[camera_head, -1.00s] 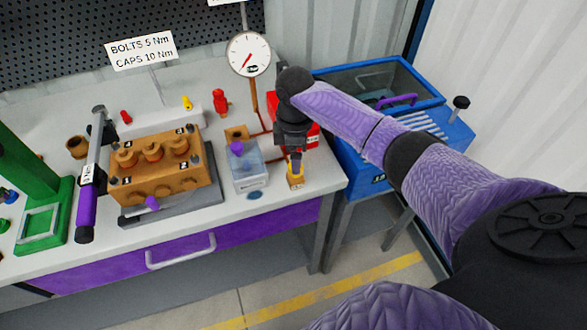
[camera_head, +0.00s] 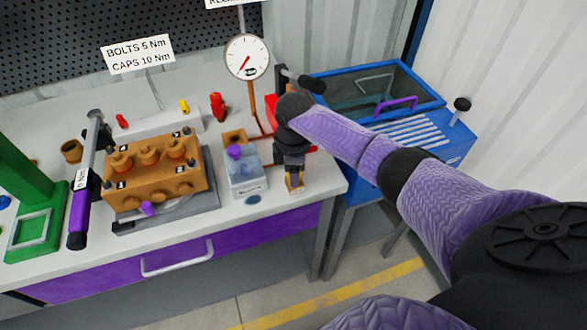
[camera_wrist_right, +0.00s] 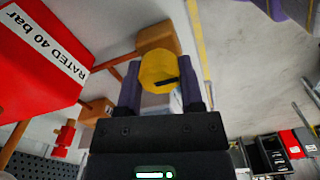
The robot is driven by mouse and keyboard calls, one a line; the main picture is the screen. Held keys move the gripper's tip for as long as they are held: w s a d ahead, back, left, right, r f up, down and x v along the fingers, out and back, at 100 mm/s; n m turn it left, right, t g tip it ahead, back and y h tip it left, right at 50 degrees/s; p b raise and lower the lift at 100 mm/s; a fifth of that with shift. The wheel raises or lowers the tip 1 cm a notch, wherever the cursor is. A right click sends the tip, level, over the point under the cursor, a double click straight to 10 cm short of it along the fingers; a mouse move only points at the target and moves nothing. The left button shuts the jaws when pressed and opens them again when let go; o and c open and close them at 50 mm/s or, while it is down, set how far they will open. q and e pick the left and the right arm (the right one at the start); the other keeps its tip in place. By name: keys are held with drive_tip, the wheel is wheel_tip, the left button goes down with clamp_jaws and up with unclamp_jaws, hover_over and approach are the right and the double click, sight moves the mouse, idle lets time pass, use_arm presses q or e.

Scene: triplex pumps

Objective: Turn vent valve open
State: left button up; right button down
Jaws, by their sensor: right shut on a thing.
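The vent valve is a yellow round knob (camera_wrist_right: 158,70) with a black mark on it. In the right wrist view it sits between the two dark fingers of my right gripper (camera_wrist_right: 160,85), which are shut on it. In the head view my right gripper (camera_head: 294,168) points down at the front right of the bench, over an orange-brown block (camera_head: 294,186). The gripper hides most of the knob there. My left gripper is not in view.
A red box (camera_wrist_right: 38,55) labelled "RATED 40 bar" stands close to my right gripper. A clear tank (camera_head: 245,178), a gauge (camera_head: 246,57) and an orange pump block (camera_head: 155,178) are to its left. A blue cabinet (camera_head: 420,148) stands to the right.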

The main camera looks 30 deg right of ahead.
drive_tip(key=n+p, duration=0.1)
drive_tip(key=n, duration=0.2)
drive_tip(key=shift+r+n+p, duration=0.1)
drive_tip(key=shift+n+p, duration=0.2)
drive_tip(key=n, duration=0.4)
drive_tip(key=shift+n+p, duration=0.3)
drive_tip(key=shift+p, duration=0.05)
drive_tip(key=n, duration=0.4)
drive_tip(key=shift+s+n, duration=0.1)
drive_tip(key=shift+n, duration=0.2)
drive_tip(key=n, duration=0.3)
drive_tip(key=shift+n, duration=0.9)
